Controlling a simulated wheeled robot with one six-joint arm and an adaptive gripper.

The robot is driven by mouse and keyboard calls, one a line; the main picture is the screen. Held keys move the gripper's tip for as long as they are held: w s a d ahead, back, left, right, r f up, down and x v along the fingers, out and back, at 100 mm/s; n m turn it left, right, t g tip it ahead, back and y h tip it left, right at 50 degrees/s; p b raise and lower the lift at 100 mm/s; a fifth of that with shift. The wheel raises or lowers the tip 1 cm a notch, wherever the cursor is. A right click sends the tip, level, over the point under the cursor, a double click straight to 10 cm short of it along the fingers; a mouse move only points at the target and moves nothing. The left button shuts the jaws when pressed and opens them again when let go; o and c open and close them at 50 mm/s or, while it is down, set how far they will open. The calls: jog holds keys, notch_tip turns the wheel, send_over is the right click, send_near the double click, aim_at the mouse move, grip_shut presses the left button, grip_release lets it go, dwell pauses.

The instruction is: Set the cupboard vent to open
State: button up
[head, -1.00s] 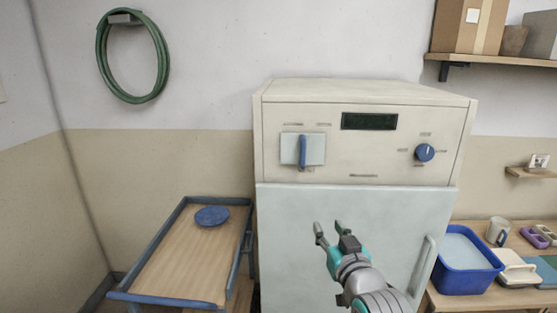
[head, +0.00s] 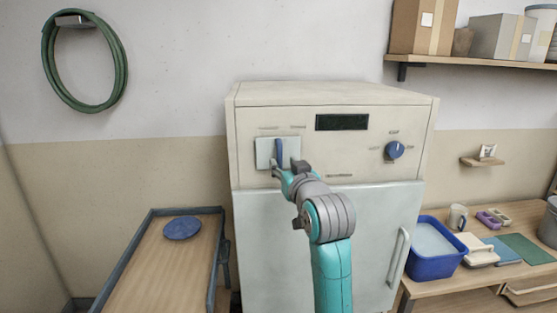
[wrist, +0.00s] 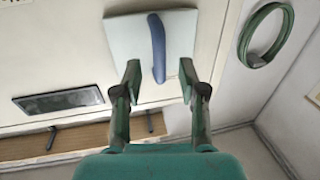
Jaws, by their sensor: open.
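The pale cupboard (head: 320,215) has a control panel across its top. A blue lever (head: 279,153) stands upright on a pale square plate (head: 263,152) at the panel's left. My gripper (head: 287,168) is open at the lower part of this plate. In the wrist view the lever (wrist: 157,45) shows one end between the two open fingertips (wrist: 160,76), with a gap on each side. I cannot tell how deep the fingers reach around it. A blue round dial (head: 394,150) sits at the panel's right. The labels are too small to read.
A dark display (head: 342,122) sits between lever and dial. A wooden trolley with a blue rim (head: 133,247) and a blue disc (head: 182,228) stands left. A blue tub (head: 435,268) is on the right table. A green hose coil (head: 119,75) hangs on the wall.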

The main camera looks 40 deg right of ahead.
aim_at(280, 160)
jog(key=shift+x, duration=2.35)
grip_shut()
